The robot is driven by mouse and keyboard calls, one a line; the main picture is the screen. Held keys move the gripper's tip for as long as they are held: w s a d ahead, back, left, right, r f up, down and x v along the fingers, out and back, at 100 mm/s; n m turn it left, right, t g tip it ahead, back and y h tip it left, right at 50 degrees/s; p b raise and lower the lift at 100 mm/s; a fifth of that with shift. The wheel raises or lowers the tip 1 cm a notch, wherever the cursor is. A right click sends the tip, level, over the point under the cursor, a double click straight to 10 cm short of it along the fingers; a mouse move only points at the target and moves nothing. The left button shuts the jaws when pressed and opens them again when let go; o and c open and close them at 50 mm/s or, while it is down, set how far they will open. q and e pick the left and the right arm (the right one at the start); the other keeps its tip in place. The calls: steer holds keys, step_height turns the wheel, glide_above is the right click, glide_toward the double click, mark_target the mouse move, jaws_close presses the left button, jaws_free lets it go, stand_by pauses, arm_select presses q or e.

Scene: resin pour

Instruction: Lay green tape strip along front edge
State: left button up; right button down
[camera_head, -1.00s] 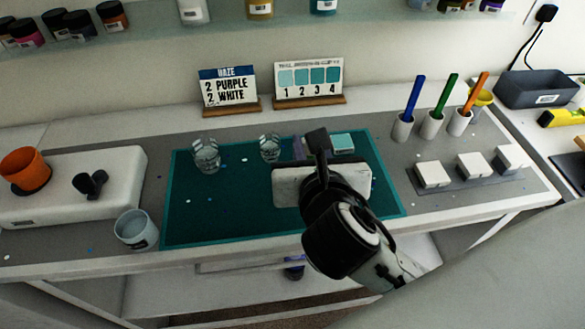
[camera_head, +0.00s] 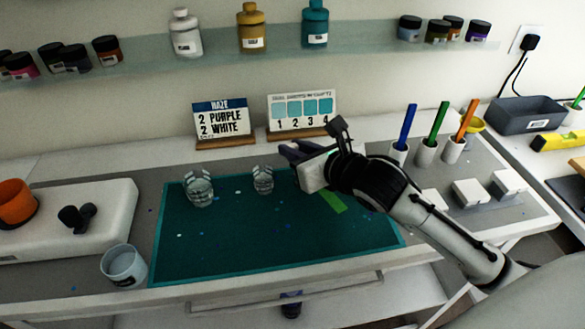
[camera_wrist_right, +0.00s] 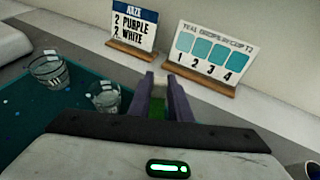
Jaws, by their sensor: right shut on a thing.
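My right gripper (camera_head: 292,151) reaches in from the right above the back part of the dark teal mat (camera_head: 270,250). It is shut on the green tape strip, which shows as green between the purple fingers (camera_wrist_right: 160,84) in the right wrist view. In the head view a bright green strip (camera_head: 332,202) shows just below the gripper body; I cannot tell whether it touches the mat. The mat's front edge and the table's white front edge (camera_head: 230,288) are clear of tape. My left gripper is not in view.
Two clear cups (camera_head: 199,190) (camera_head: 263,180) stand on the mat, left of my gripper. A bigger cup (camera_head: 124,265) stands at the mat's front left corner. Two cards (camera_head: 222,118) (camera_head: 301,109) stand behind. Pen holders and white blocks (camera_head: 468,193) are at the right. The mat's front half is free.

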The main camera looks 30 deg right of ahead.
steer(key=shift+f, duration=1.95)
steer(key=shift+f, duration=0.15)
steer(key=c, duration=1.6)
jaws_free()
steer(key=shift+c, duration=0.2)
